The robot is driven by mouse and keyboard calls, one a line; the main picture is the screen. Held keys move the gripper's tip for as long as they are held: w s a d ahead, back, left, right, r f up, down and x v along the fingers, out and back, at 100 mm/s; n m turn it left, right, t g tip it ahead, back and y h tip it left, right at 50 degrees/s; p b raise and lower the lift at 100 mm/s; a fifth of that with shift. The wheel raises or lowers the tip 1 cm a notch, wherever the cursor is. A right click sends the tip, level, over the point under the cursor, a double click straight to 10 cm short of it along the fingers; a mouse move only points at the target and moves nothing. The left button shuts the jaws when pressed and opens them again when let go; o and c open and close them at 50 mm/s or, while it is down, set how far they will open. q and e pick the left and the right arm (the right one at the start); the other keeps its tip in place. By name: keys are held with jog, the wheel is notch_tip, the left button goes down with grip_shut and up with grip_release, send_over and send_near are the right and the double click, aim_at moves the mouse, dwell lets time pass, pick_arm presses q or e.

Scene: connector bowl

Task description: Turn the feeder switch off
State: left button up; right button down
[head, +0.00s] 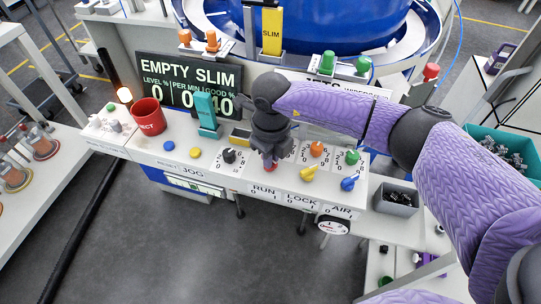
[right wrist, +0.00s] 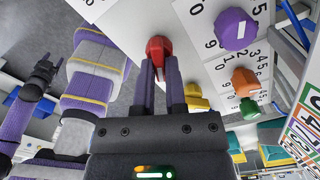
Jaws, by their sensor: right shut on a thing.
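The red knob (head: 270,167) sits on the white sloped panel just above the RUN label with its 0 and 1 marks. My right gripper (head: 268,156) comes down over it from above in the head view. In the right wrist view the two fingers (right wrist: 167,84) are shut on the red knob (right wrist: 158,48). Which mark the knob points to is hidden by the gripper. No feeder label is readable. My left gripper (right wrist: 42,75) shows small and dark at the left of the right wrist view, away from the panel; its jaws are unclear.
A yellow knob (head: 308,173) over LOCK and a blue knob (head: 349,183) over AIR are close on the right. Black (head: 229,155), orange (head: 317,149) and green (head: 352,157) dials stand behind. A red cup (head: 148,117) is left; a grey bin (head: 397,198) of dark parts is right.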

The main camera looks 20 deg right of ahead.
jog(key=n+b, duration=0.1)
jog(key=n, duration=0.4)
jog(key=shift+w+d+f+b, duration=0.1)
jog(key=shift+b, duration=0.2)
jog(key=n+b, duration=0.2)
jog(key=n, duration=0.3)
jog(key=shift+w+n, duration=0.1)
jog(key=shift+n, duration=0.2)
jog(key=shift+n+b, duration=0.4)
jog(key=shift+n, duration=1)
pick_arm(q)
jog(key=shift+g, duration=0.3)
jog(key=f, duration=0.1)
jog(key=s+a+f, duration=0.1)
jog(key=f, duration=0.1)
jog(key=s+a+f, duration=0.1)
jog(key=shift+s+f, duration=0.15)
jog(key=shift+f, duration=0.1)
jog(key=shift+w+a+f, duration=0.1)
jog(key=shift+w+a, duration=0.05)
jog(key=shift+w, duration=0.1)
pick_arm(e)
jog(key=shift+w+n, duration=0.1)
jog(key=shift+n, duration=0.3)
jog(key=c, duration=0.7)
grip_release()
pick_arm(q)
jog(key=shift+s+y, duration=0.3)
